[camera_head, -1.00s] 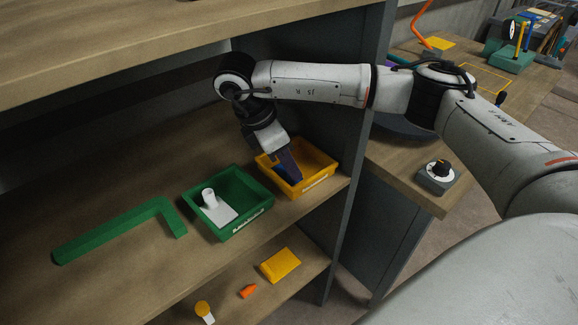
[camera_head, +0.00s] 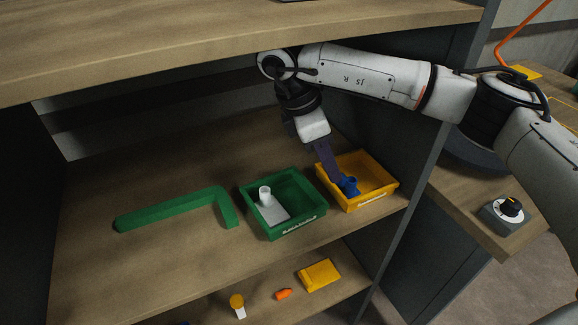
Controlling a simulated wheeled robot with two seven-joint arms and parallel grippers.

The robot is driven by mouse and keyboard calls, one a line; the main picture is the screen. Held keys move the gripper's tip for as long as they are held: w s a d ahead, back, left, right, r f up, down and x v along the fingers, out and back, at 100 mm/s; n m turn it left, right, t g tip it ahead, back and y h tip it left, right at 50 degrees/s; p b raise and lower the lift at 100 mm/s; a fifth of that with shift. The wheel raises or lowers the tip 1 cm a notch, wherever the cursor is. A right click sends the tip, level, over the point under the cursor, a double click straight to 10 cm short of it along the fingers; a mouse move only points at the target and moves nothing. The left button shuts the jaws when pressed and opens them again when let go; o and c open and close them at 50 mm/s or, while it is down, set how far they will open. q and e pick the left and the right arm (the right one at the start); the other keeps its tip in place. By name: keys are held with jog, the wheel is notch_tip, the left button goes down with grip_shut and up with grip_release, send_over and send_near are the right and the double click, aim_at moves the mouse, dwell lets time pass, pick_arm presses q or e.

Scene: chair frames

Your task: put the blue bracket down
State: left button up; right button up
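The blue bracket (camera_head: 349,186) is inside the yellow bin (camera_head: 378,200), at its left side. Its upright round part shows; its lower part is partly hidden. My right gripper (camera_head: 331,174) reaches down from above at the bin's left rim, with its dark fingers just left of the bracket. The fingers are seen nearly edge-on, so I cannot tell whether they touch the bracket or how far apart they are. My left gripper is not in view.
A green bin (camera_head: 311,217) with a white bracket (camera_head: 270,207) stands left of the yellow bin. A green L-shaped bar (camera_head: 170,209) lies farther left on the shelf. A yellow block (camera_head: 318,275) and orange piece (camera_head: 283,294) are below. The upper shelf (camera_head: 200,45) overhangs.

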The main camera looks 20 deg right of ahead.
jog(key=w+a+b, duration=0.1)
jog(key=w+a, duration=0.1)
jog(key=a, duration=0.6)
jog(key=shift+w+a, duration=0.15)
jog(key=shift+a, duration=0.25)
